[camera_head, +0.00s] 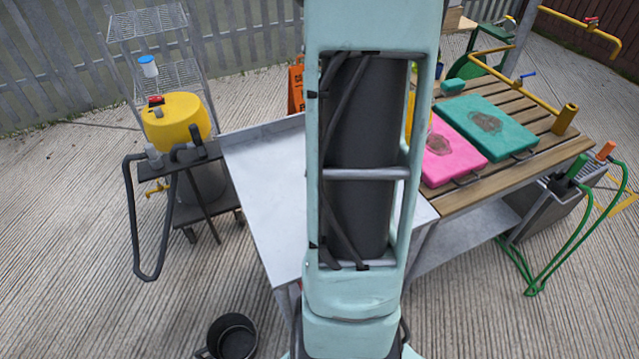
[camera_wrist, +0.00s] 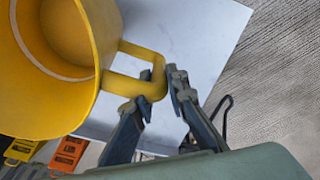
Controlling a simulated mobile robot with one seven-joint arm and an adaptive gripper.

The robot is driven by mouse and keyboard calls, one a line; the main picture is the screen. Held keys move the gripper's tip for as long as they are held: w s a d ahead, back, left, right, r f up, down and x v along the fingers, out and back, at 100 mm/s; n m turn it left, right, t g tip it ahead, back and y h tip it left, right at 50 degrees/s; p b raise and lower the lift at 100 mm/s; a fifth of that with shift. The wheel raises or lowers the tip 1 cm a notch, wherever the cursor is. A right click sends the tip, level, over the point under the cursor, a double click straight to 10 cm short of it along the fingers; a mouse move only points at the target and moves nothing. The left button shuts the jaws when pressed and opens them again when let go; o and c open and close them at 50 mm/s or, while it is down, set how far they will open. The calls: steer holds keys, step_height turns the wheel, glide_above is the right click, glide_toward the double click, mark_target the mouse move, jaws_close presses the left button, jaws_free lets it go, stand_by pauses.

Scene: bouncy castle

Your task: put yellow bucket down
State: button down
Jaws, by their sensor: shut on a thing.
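The yellow bucket (camera_wrist: 50,95) fills the left of the wrist view, its open mouth partly facing the camera. Its side handle (camera_wrist: 150,60) sits between the two fingers of my gripper (camera_wrist: 155,92), which is shut on it. A white table top (camera_wrist: 205,45) shows behind the bucket and handle; I cannot tell whether the bucket touches it. In the head view my arm hides the gripper and most of the bucket; a yellow strip (camera_head: 410,112) at the arm's right edge may be part of it.
The white table (camera_head: 262,165) has clear surface left of my arm. To its right, a wooden slatted bench (camera_head: 540,125) holds a pink board (camera_head: 455,150) and a green board (camera_head: 490,118). A yellow-topped machine (camera_head: 178,118) stands left. A black pot (camera_head: 232,338) sits on the ground.

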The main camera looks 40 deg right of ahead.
steer(key=w+a+f, duration=0.8)
steer(key=a+f, duration=0.1)
steer(key=f, duration=0.4)
steer(key=shift+w+p, duration=0.15)
steer(key=shift+p, duration=0.15)
steer(key=shift+f, duration=0.25)
steer(key=c, duration=1.9)
jaws_free()
steer(key=shift+r, duration=0.1)
